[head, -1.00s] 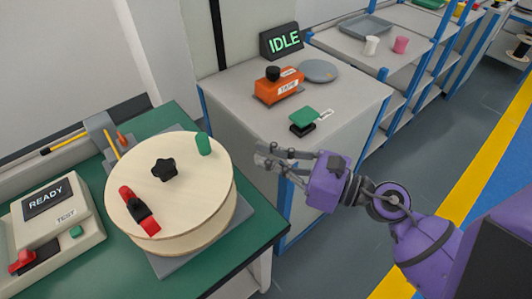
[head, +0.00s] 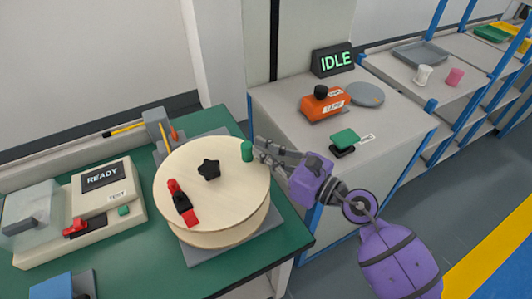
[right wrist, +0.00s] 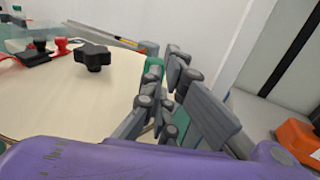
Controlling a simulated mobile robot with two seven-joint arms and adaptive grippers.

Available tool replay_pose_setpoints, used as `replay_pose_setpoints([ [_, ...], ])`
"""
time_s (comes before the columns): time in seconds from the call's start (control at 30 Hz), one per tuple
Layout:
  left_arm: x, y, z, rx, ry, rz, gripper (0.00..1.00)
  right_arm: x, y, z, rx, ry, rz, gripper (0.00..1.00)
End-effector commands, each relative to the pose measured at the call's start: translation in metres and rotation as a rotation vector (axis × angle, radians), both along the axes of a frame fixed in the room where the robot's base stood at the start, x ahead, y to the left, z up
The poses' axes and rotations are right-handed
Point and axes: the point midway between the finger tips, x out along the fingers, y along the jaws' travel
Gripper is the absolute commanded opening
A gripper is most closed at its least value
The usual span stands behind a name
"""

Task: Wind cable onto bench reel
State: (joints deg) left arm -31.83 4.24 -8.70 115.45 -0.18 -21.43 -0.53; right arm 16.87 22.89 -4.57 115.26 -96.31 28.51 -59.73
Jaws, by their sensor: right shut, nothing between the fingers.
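The bench reel (head: 215,215) is a pale wooden spool lying flat on a grey plate, with a black star knob (head: 208,169) at its centre. A green upright handle (head: 247,151) stands near its right rim, and a red and black clamp (head: 182,203) lies near its front left. No cable is distinguishable on the reel. My right gripper (head: 262,150) is shut and empty, its fingertips right beside the green handle. In the right wrist view the handle (right wrist: 154,66) is partly hidden behind the fingers (right wrist: 164,82); contact cannot be told. My left gripper is out of view.
A tester (head: 100,200) reading READY stands left on the green bench (head: 225,283). The grey cabinet (head: 275,95) at right holds an IDLE display (head: 333,60), an orange tape dispenser (head: 324,103), a grey disc (head: 365,94) and a green-topped button (head: 345,139).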

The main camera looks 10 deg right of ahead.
Motion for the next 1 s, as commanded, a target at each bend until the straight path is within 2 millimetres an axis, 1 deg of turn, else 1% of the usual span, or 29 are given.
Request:
replay_pose_setpoints([
  [0.17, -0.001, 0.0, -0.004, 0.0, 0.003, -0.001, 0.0, 0.002, 0.0, -0.002, -0.002, 0.001, 0.012, 0.0],
  [0.3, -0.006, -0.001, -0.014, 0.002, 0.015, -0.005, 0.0, 0.006, 0.0, -0.004, -0.003, 0.002, 0.045, 0.0],
  [0.67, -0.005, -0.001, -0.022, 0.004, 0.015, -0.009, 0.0, 0.013, 0.001, -0.002, -0.002, 0.0, 0.099, 0.0],
  [0.77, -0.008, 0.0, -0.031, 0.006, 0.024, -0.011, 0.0, 0.017, 0.002, -0.004, -0.004, -0.001, 0.129, 0.0],
  [0.87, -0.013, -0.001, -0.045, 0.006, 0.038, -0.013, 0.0, 0.022, 0.003, -0.006, -0.004, 0.0, 0.174, 0.0],
  [1.0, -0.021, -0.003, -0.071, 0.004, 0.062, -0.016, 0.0, 0.035, 0.007, -0.008, -0.004, 0.0, 0.267, 0.0],
])
